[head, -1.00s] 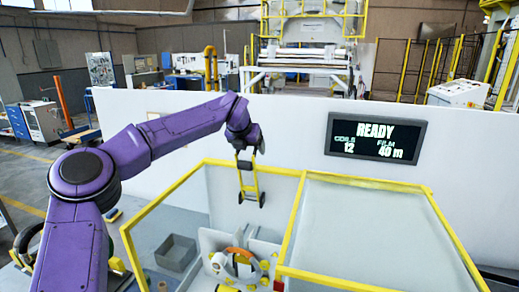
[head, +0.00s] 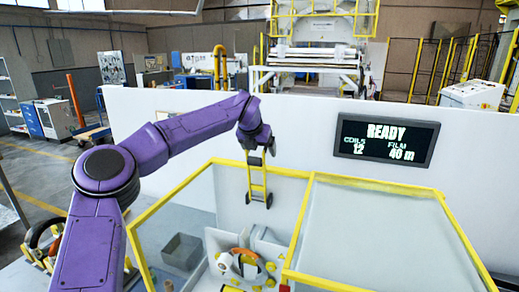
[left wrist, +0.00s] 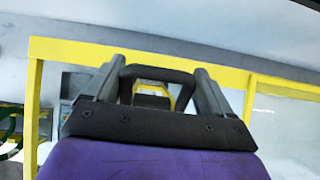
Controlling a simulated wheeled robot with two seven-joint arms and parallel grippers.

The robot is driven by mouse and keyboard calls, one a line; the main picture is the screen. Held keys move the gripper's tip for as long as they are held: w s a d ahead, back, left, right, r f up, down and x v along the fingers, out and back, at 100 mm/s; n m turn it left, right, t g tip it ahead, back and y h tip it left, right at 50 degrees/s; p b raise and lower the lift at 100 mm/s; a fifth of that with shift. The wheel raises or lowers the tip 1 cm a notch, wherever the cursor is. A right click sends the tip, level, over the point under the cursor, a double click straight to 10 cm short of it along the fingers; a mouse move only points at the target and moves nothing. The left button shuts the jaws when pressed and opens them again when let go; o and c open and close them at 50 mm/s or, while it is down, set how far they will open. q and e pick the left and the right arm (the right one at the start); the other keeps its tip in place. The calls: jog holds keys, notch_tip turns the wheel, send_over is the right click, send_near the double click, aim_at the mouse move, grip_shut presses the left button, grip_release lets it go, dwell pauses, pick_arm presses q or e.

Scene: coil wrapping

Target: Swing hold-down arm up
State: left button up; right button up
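The hold-down arm appears to be the narrow yellow frame (head: 259,184) with black parts at its ends, in front of the white panel inside the yellow-framed cell. My left gripper (head: 258,152) is at its upper end. In the left wrist view, a black U-shaped handle (left wrist: 158,73) lies between the widely spaced grey fingers of my left gripper (left wrist: 158,88). The handle nearly fills the gap; whether the fingers press on it is unclear. Yellow bars show beneath it. A coil with an orange part (head: 243,263) sits lower in the cell. My right gripper is not visible.
A yellow guard frame (head: 150,212) surrounds the cell, with a clear panel (head: 385,225) at right. A grey bin (head: 182,252) stands at lower left. A white wall (head: 310,130) behind carries a display (head: 388,140) reading READY, coils 12, film 40 m.

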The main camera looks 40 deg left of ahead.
pick_arm(q)
jog(key=b+v, duration=0.3)
jog(key=v, duration=0.8)
jog(key=shift+b, duration=0.4)
jog(key=shift+a+f, duration=0.1)
jog(key=shift+s, duration=0.15)
